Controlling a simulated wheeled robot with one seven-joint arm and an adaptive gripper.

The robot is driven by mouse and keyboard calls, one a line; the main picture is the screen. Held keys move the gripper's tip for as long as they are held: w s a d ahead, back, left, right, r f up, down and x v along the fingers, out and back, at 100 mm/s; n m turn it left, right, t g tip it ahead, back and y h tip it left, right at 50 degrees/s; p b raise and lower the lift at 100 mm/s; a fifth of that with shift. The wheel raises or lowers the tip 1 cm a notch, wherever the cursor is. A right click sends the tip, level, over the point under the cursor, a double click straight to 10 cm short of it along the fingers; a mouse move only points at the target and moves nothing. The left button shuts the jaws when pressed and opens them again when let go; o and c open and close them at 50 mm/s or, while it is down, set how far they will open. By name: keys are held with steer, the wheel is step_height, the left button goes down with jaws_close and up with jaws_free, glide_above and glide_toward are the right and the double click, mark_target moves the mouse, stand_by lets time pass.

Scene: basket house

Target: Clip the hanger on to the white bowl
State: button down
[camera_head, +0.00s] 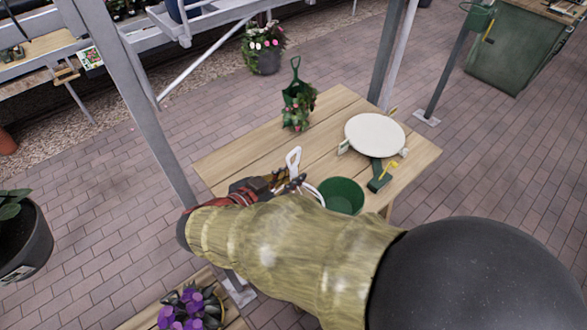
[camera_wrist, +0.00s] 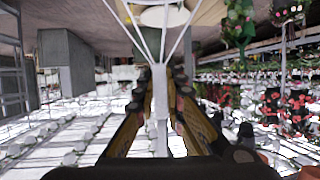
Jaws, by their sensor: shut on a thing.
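My gripper (camera_wrist: 160,88) is shut on the white hanger (camera_wrist: 159,110), whose stem stands between the fingers in the wrist view, with thin prongs spreading upward. In the head view, my gripper (camera_head: 283,184) is at the table's near left, with the hanger's white loop (camera_head: 293,158) above it. A curved white edge (camera_head: 311,191) shows beside the green pot, mostly hidden by my arm; I cannot tell whether it is a bowl rim or part of the hanger. A round, flat-looking white top (camera_head: 375,135) sits at the right of the table; no other bowl shape is clear.
A grey post (camera_head: 395,50) stands behind the table.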

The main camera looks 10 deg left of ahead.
step_height(320, 180, down, 11)
steer(key=b, duration=0.6)
stand_by(0.5)
steer(key=shift+s+f+b, duration=0.15)
steer(key=shift+f+b, duration=0.4)
steer(key=shift+b, duration=2.1)
stand_by(2.3)
steer(key=shift+f+b, duration=0.25)
steer(key=shift+b, duration=0.05)
stand_by(0.9)
steer(key=c, duration=1.8)
jaws_free()
